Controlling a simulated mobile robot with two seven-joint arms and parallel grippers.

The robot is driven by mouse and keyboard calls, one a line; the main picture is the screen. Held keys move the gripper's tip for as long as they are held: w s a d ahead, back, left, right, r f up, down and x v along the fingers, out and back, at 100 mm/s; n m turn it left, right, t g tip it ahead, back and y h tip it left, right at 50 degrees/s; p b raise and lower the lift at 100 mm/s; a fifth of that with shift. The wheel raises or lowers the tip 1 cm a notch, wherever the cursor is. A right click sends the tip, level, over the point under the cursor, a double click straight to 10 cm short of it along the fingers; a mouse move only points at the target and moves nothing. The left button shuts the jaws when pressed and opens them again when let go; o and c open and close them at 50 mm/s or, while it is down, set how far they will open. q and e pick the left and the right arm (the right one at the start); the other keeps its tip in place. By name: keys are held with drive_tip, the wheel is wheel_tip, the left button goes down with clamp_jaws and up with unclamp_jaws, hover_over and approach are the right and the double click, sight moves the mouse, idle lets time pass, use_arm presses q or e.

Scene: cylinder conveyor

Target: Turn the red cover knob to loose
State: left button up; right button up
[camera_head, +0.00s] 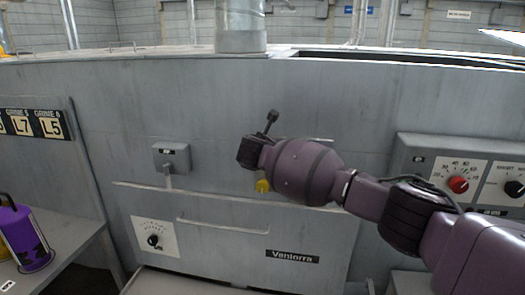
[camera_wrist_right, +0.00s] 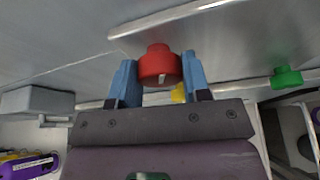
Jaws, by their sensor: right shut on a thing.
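The red cover knob (camera_wrist_right: 158,66) sits on the grey machine face in the right wrist view. My right gripper (camera_wrist_right: 158,84) has its two blue fingers on either side of the knob and is shut on it. A small pale mark shows on the knob's lower front. In the head view my right arm reaches in from the right to the machine front and hides the red knob and the fingers. My left gripper is not in view.
A yellow knob (camera_head: 263,186) shows just below my right wrist. A green knob (camera_wrist_right: 286,77) is to the right of the red one. A bar handle (camera_head: 222,227) crosses the panel below. A control panel with a red dial (camera_head: 458,184) is at right. A purple canister (camera_head: 22,238) stands at left.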

drive_tip(key=shift+n+h, duration=0.6)
drive_tip(key=shift+n, duration=0.2)
drive_tip(key=o, duration=0.9)
drive_tip(key=shift+a, duration=0.1)
drive_tip(key=shift+b+v, duration=0.85)
drive_tip(key=shift+v, duration=4.5)
drive_tip(key=shift+r, duration=0.1)
